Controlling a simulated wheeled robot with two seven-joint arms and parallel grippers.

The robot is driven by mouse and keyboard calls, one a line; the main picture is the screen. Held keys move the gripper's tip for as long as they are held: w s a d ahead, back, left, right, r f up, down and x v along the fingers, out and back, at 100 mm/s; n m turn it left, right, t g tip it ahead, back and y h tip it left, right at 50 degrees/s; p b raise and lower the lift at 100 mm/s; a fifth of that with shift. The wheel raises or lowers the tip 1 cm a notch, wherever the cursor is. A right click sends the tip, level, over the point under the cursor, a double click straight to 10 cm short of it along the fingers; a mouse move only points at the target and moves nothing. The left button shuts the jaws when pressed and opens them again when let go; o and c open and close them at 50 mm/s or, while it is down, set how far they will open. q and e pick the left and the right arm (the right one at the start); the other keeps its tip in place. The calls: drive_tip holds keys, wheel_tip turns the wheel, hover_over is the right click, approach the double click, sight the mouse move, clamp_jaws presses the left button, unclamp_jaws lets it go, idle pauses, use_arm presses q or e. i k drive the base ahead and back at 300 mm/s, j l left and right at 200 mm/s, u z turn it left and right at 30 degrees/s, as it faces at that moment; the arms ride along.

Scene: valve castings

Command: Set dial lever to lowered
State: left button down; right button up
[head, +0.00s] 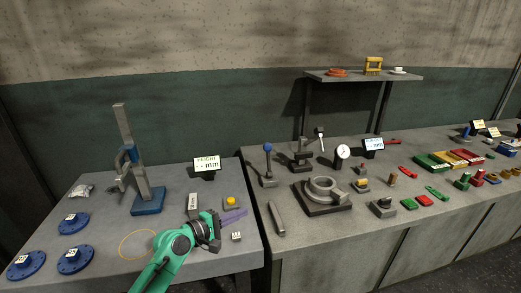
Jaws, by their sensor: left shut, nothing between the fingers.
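An upright lever with a blue ball knob (268,148) stands on a small grey base at the left of the right-hand bench. A round white dial gauge (342,152) stands to its right, behind a grey ring-shaped casting (322,188) on a dark plate. No label shows which part is the dial lever; the blue-knob lever looks likely. My left gripper (214,232), on a green arm, is shut and empty over the left table. It is apart from the lever, to its lower left. My right gripper is not in view.
The left table holds a height stand (148,198), a height display (206,168), a yellow button (231,202) and blue flanges (75,259). A grey bar (277,219) lies in front of the lever. Several small parts and coloured trays crowd the bench's right. A gap separates the tables.

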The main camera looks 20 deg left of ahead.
sight(267, 147)
drive_tip(key=i+j, duration=0.3)
drive_tip(key=i, duration=0.15)
drive_tip(key=i+j, duration=0.3)
drive_tip(key=i, duration=0.15)
